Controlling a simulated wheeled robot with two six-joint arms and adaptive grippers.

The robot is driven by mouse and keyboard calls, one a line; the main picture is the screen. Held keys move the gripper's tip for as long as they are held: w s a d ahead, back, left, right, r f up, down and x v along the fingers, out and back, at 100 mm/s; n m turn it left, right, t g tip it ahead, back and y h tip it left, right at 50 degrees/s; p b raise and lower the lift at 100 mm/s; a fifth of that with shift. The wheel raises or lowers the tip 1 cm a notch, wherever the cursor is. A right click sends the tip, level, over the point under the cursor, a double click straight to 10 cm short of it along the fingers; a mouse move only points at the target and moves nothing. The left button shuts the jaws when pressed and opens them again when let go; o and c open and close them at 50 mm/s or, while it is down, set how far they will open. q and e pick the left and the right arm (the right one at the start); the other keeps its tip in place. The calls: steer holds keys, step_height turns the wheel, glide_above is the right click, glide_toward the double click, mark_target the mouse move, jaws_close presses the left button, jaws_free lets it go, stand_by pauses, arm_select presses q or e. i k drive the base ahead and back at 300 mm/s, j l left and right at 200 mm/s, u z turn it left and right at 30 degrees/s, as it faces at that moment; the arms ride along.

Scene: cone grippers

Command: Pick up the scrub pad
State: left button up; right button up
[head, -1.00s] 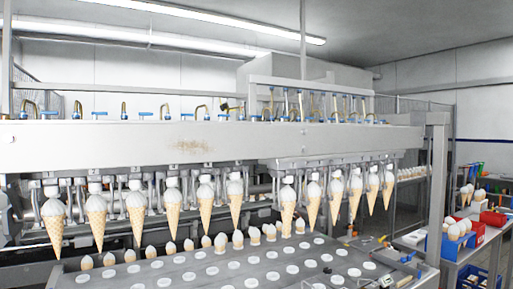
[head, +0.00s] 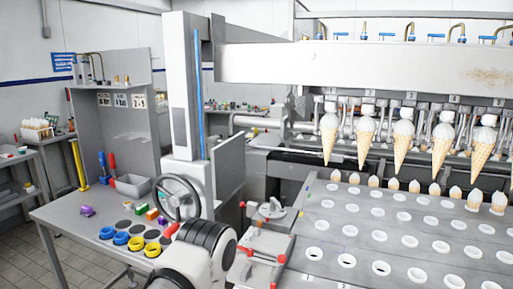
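I cannot tell for sure which thing is the scrub pad. In the head view, a small green block (head: 141,209) and an orange block (head: 152,214) lie close together on the grey side table (head: 62,240) at the left; either is too small to identify. A purple item (head: 87,211) lies farther left on the same table. Neither of my grippers shows in the head view. A white and black rounded part at the bottom centre, perhaps my own arm, covers the table's near right corner.
Blue rings (head: 121,238), yellow rings (head: 153,249) and dark discs lie on the table. A grey bin (head: 132,186) stands behind. A handwheel (head: 177,198) rises at its right. The cone machine's perforated plate (head: 400,225) fills the right. Floor (head: 25,255) is open at left.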

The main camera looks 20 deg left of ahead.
mark_target(88, 211)
steer(key=u, duration=1.9)
